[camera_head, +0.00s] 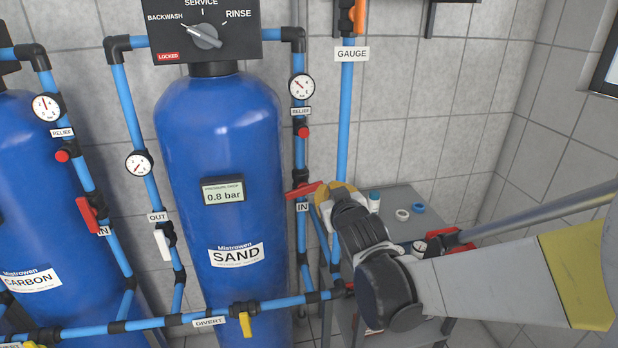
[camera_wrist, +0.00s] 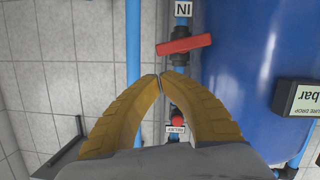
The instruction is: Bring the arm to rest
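My gripper (camera_head: 328,194) is at the end of my bent arm, right of the blue SAND tank (camera_head: 225,135) in the head view. In the wrist view, the yellow fingers of my gripper (camera_wrist: 160,76) meet at their tips, with nothing seen between them. The red IN valve handle (camera_head: 302,190) is close to the fingers in the head view. It also shows just beyond the fingertips in the wrist view (camera_wrist: 184,44). I cannot tell whether they touch. The handle lies crosswise to its pipe.
A grey cart (camera_head: 400,199) with small items on top stands behind my arm. Blue pipes (camera_head: 346,120) run up the wall beside the tank. A yellow-handled DIVERT valve (camera_head: 245,322) sits low in front. The tiled wall at the upper right is mostly clear.

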